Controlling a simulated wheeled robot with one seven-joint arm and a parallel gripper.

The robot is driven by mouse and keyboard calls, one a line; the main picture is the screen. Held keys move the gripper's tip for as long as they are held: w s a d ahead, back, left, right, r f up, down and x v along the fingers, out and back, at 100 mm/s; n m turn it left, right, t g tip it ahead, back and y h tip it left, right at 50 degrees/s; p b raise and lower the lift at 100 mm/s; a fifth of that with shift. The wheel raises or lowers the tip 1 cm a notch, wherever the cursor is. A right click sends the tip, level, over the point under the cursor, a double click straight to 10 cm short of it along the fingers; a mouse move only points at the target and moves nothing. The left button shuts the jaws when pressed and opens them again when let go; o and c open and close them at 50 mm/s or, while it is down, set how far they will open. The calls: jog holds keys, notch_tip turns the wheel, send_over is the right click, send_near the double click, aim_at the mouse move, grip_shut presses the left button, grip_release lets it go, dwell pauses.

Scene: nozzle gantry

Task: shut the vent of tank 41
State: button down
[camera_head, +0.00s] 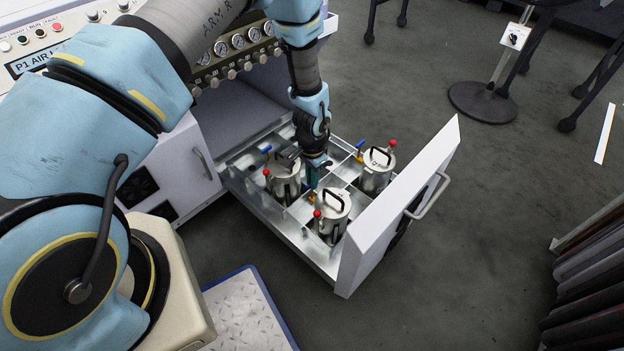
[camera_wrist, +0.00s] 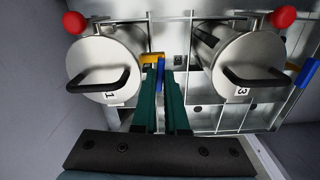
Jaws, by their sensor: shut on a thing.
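Three steel tanks with black handles and red knobs show in the pulled-out drawer (camera_head: 296,236): front (camera_head: 332,213), left (camera_head: 284,182) and right (camera_head: 377,172). My gripper (camera_head: 314,186) points down among them, close to the front tank's yellow fitting. In the wrist view, the left tank (camera_wrist: 102,62) has a label of which I read only a 1; the right tank (camera_wrist: 235,55) shows a 3. The green fingers of my gripper (camera_wrist: 165,85) are closed on a blue lever (camera_wrist: 160,72) at a yellow valve (camera_wrist: 151,58) beside the left tank. The fingers hide part of the lever.
Other blue levers stand close by, at the left (camera_head: 267,149) and right (camera_head: 360,143) tanks. The drawer's white front panel (camera_head: 390,215) rises high on the right. The gauge cabinet (camera_head: 225,65) stands behind.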

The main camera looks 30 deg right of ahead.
jog(key=shift+n, duration=0.9)
jog(key=c, duration=0.9)
grip_release()
jog(key=shift+c, duration=0.2)
notch_tip(320, 180, up, 11)
jog(key=shift+p, duration=0.4)
jog(key=shift+f, duration=0.1)
